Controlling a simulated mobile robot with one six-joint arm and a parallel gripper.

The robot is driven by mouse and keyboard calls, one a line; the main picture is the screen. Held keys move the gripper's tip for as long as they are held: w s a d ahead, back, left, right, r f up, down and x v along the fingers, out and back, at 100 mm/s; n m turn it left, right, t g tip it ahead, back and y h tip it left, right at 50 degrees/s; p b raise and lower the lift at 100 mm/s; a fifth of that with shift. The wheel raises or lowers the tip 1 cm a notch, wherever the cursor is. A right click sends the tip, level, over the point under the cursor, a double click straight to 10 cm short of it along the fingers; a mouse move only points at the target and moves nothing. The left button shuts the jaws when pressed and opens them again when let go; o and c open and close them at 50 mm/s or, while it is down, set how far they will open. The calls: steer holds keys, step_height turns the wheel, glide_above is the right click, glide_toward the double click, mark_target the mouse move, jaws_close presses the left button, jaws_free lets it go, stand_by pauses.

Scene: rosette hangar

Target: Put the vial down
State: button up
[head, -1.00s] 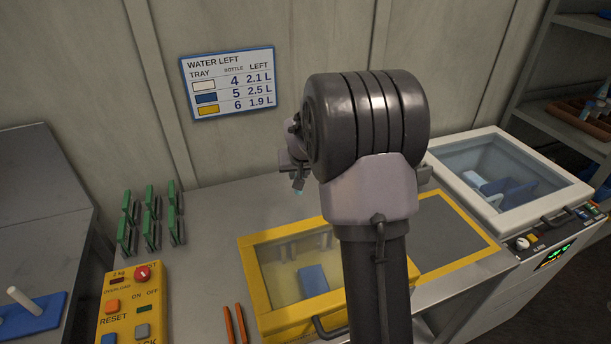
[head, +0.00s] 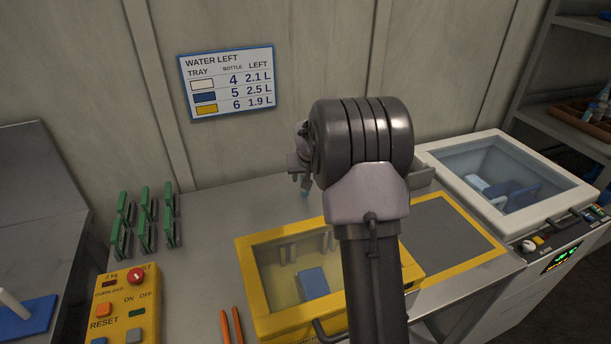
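My gripper (head: 304,184) points down over the back of the grey worktop, left of my arm's large dark joint. It is small in the view and partly hidden by my arm. A small pale-blue piece shows at its lower end. I cannot tell whether this is the vial or a fingertip, or whether the fingers are open or shut. No vial can be clearly made out elsewhere.
A yellow box with a clear lid (head: 250,290) stands in front, with a yellow-framed grey mat (head: 450,240) to its right. Green clips (head: 145,218) and a yellow control box (head: 125,305) are at left. A white lidded unit (head: 455,190) is at right. Worktop behind the yellow box is mostly clear.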

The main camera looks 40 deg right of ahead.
steer(key=p+v, duration=0.4)
steer(key=v, duration=0.7)
steer(key=s+a+r+y, duration=0.1)
steer(key=s+a+r, duration=0.4)
steer(key=a, duration=0.3)
steer(key=s+a+r+y, duration=0.1)
steer(key=s+a+r, duration=0.4)
steer(key=a, duration=0.3)
steer(key=s+a+f+y, duration=0.1)
steer(key=s+a, duration=0.6)
steer(key=s, duration=0.3)
steer(key=s+a+y, duration=0.1)
steer(key=s+a, duration=0.6)
steer(key=s, duration=0.2)
steer(key=shift+s+a+f+n+y, duration=0.35)
steer(key=shift+s+n+y, duration=0.05)
